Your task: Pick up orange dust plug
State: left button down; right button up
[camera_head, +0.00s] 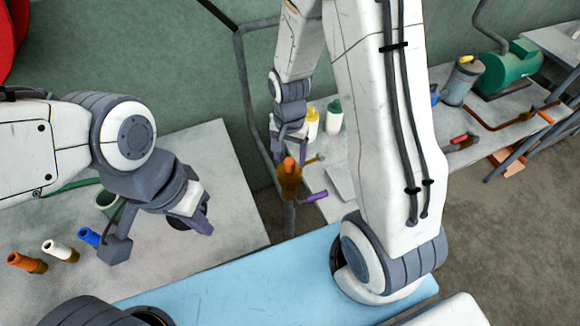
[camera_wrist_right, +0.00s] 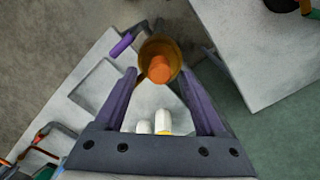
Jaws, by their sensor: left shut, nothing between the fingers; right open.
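An orange dust plug (camera_head: 289,165) sits in the top of a brown-gold fitting (camera_head: 288,184) near the middle of the head view. In the right wrist view the orange plug (camera_wrist_right: 159,70) shows inside the fitting's round rim (camera_wrist_right: 148,47). My right gripper (camera_head: 290,152) is open and empty above the plug. Its fingertips (camera_wrist_right: 159,76) lie on either side of the plug in the wrist view, with gaps on both sides. I cannot tell the exact height between them. My left gripper (camera_head: 203,224) is shut and empty over the left table.
Orange (camera_head: 20,261), white (camera_head: 55,248) and blue (camera_head: 89,236) pieces stand on the left table. A yellow-white bottle (camera_head: 312,124) and a green-capped bottle (camera_head: 334,117) stand behind my right gripper. A purple piece (camera_head: 314,197) is beside the fitting. A blue surface (camera_head: 250,287) lies in front.

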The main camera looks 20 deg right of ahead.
jog(key=shift+f, duration=1.3)
grip_shut()
jog(key=shift+r, duration=0.15)
jog(key=shift+w+r, duration=0.1)
jog(key=shift+r, duration=0.45)
jog(key=r, duration=0.1)
jog(key=r+b, duration=0.1)
jog(key=s+r, duration=0.1)
jog(key=shift+d+r, duration=0.2)
jog(key=shift+d, duration=0.15)
jog(key=s+d+r+b, duration=0.1)
jog(key=s+d+r, duration=0.4)
jog(key=s, duration=0.4)
jog(key=shift+s+r+b, duration=0.15)
jog(key=shift+r+b, duration=0.15)
jog(key=shift+r, duration=0.35)
